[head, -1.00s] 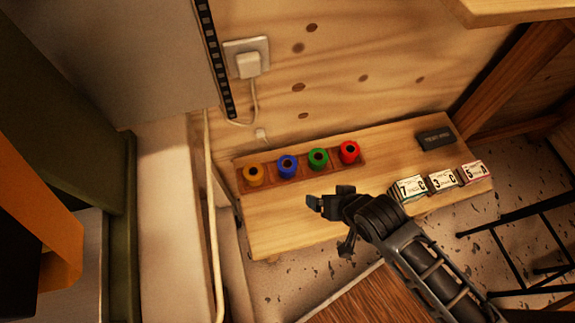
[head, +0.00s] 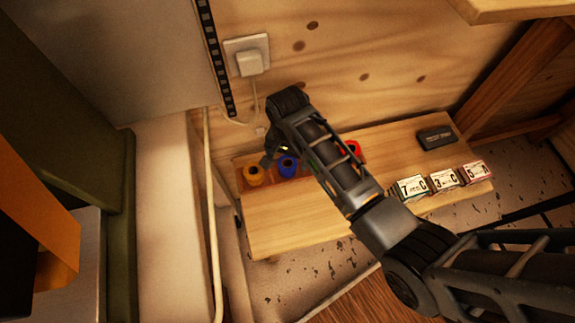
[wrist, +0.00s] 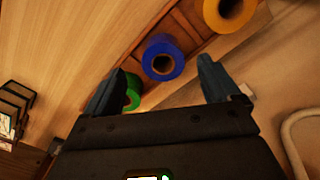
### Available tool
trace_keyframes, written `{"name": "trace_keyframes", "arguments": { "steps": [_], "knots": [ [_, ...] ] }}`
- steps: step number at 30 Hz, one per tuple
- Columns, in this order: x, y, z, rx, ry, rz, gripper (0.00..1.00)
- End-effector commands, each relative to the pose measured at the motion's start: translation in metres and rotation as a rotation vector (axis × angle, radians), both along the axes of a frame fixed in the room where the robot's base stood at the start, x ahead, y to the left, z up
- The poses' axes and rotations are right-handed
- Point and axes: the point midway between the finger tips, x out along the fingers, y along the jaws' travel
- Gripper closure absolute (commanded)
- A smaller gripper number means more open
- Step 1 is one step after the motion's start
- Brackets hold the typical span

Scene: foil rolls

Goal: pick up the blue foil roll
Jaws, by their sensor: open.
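The blue foil roll (head: 288,166) stands in a brown wooden rack (head: 242,181) on a low wooden bench. In the wrist view the blue roll (wrist: 162,58) shows its round top and dark core hole, just beyond and between my open fingertips. My gripper (wrist: 158,88) is open and empty, and no finger clearly touches the roll. In the head view my gripper (head: 273,155) is over the rack near the blue and yellow rolls, partly hidden by my arm.
The yellow roll (head: 253,174) stands to the left of the blue one. The green roll (wrist: 132,92) is partly behind a finger in the wrist view. The red roll (head: 352,148) is partly covered by my arm. Several labelled boxes (head: 412,187) and a dark box (head: 436,138) stand at the right.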

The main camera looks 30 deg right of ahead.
Motion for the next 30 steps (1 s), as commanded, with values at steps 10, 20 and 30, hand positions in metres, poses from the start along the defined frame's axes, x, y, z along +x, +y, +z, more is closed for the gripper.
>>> {"name": "trace_keyframes", "arguments": {
  "steps": [10,20,30],
  "knots": [
    [0.003,0.000,-0.046,0.000,0.000,0.001,0.11],
    [0.003,0.000,-0.055,0.000,-0.002,0.002,0.11],
    [0.003,0.000,-0.055,0.000,-0.002,0.002,0.39]
  ]
}}
